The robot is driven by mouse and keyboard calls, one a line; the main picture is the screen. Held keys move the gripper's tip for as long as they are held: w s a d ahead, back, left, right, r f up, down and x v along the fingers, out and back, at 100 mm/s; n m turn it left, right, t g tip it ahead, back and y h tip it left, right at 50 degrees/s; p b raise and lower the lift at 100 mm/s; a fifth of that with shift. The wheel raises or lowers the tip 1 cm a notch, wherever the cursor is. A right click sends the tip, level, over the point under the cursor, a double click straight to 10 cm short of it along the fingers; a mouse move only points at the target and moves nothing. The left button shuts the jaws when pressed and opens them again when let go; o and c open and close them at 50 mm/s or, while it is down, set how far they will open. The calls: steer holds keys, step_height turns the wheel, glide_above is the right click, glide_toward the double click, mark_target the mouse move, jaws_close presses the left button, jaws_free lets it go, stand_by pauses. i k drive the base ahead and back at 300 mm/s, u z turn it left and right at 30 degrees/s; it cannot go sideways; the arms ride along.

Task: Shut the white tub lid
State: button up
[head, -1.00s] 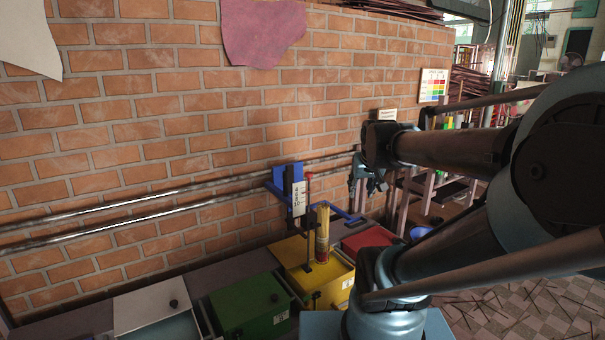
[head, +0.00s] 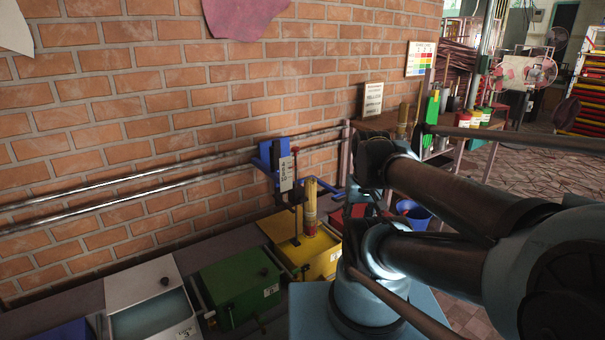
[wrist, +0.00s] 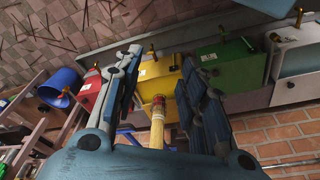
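The white tub (head: 189,327) is at the lower left of the head view, cut off by the bottom edge. Its lid (head: 122,287), pale with a dark round knob, sits toward the wall side and leaves a blue-grey interior showing in front. In the wrist view the white tub (wrist: 290,91) is at the right edge, partly cut off. My gripper (wrist: 161,58) is open and empty in the wrist view, its two fingers spread above the yellow tub, well apart from the white tub. In the head view my arm largely hides it.
A green tub (head: 235,290) stands right of the white one, then a yellow tub (head: 325,262) with an upright extruder (head: 286,172) and a yellow cylinder (head: 310,205). A blue bucket (head: 416,216) is farther right. Pipes run along the brick wall.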

mark_target(129, 289)
steer(key=u, duration=1.75)
